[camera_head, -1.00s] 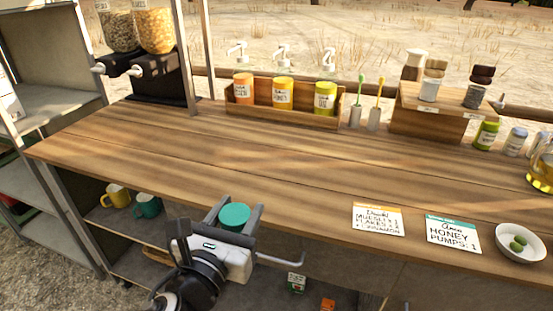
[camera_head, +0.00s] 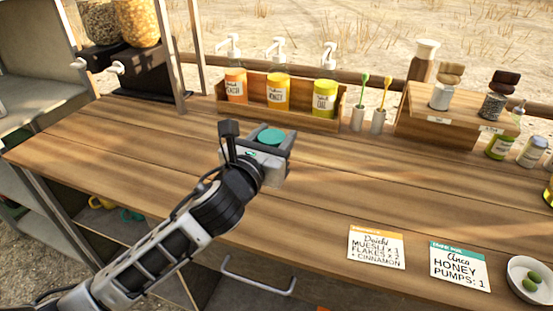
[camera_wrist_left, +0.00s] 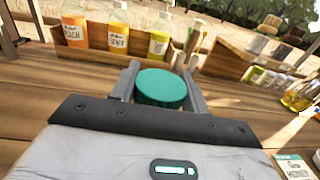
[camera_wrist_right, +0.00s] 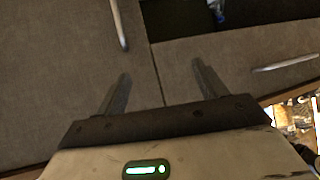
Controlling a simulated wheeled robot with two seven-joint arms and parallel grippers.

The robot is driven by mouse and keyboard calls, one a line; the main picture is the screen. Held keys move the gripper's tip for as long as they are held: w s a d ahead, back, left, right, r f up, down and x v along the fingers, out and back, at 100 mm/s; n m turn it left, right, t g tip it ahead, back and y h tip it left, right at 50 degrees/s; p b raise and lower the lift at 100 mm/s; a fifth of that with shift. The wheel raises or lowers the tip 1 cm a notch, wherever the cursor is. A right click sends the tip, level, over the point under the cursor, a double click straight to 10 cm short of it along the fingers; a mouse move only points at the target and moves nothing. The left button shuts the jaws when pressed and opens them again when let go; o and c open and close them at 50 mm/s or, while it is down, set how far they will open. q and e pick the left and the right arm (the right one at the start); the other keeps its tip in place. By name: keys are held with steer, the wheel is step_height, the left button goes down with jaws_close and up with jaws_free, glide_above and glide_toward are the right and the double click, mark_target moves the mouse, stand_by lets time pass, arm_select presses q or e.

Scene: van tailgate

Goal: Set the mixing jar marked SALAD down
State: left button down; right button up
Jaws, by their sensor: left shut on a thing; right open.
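The mixing jar shows only its round teal lid (camera_head: 270,137) in the head view; it also shows in the left wrist view (camera_wrist_left: 161,88). Its body and any SALAD marking are hidden by my gripper. My left gripper (camera_head: 274,141) is shut on the jar and holds it over the middle of the wooden counter (camera_head: 330,190). I cannot tell whether the jar's base touches the wood. My right gripper (camera_wrist_right: 156,95) is open and empty in the right wrist view, in front of grey cabinet fronts (camera_wrist_right: 60,80).
A wooden rack (camera_head: 290,115) with several pump bottles stands behind the jar. Two toothbrush holders (camera_head: 367,120) and a wooden stand (camera_head: 445,130) are right of it. Two order cards (camera_head: 376,247) and a white bowl (camera_head: 530,280) lie at the front right. The counter around the jar is clear.

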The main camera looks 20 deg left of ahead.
arm_select(q)
steer(key=shift+w+a+f+b, duration=0.15)
steer(key=shift+w+f, duration=0.3)
steer(key=shift+f, duration=0.6)
steer(key=shift+w+f+b, duration=0.3)
steer(key=shift+w+f, duration=0.15)
steer(key=shift+f, duration=0.55)
steer(key=shift+w+a+f+b, duration=0.15)
steer(key=shift+w+f, duration=0.3)
steer(key=shift+f, duration=0.6)
steer(key=shift+d+f, duration=0.1)
steer(key=shift+f, duration=0.05)
steer(key=c, duration=0.7)
jaws_free()
steer(key=shift+s, duration=0.1)
steer(key=s, duration=0.4)
steer(key=s+a, duration=0.1)
steer(key=s, duration=0.6)
steer(key=shift+s+a+b, duration=0.2)
steer(key=shift+s+b, duration=0.2)
